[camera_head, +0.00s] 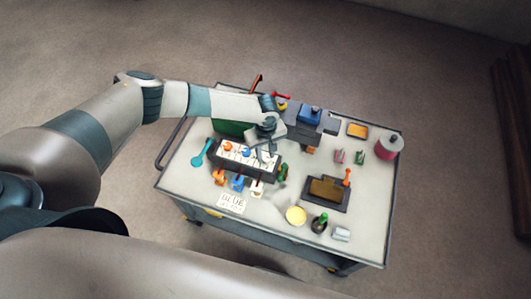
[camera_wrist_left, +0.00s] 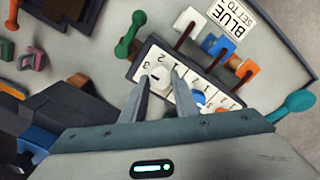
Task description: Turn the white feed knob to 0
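The dark control panel (camera_head: 247,171) has a white face with knobs and numbers. The white knob (camera_wrist_left: 160,75) sits at its left end in the wrist view, between the two fingertips of my left gripper (camera_wrist_left: 160,77). The fingers are apart, one on each side of the knob. I cannot tell whether they touch it, nor which number it points to. A blue knob (camera_wrist_left: 198,97) is just to its right. In the head view my left gripper (camera_head: 267,148) hides the panel's right end. My right gripper is not in view.
White (camera_wrist_left: 188,22), blue (camera_wrist_left: 220,48) and orange (camera_wrist_left: 246,70) levers stick out from the panel's side. A card (camera_wrist_left: 232,17) reads "BLUE SET TO". A green handle (camera_wrist_left: 132,35) and a teal handle (camera_wrist_left: 293,104) flank the panel. A brown-topped box (camera_head: 325,190) stands to the right.

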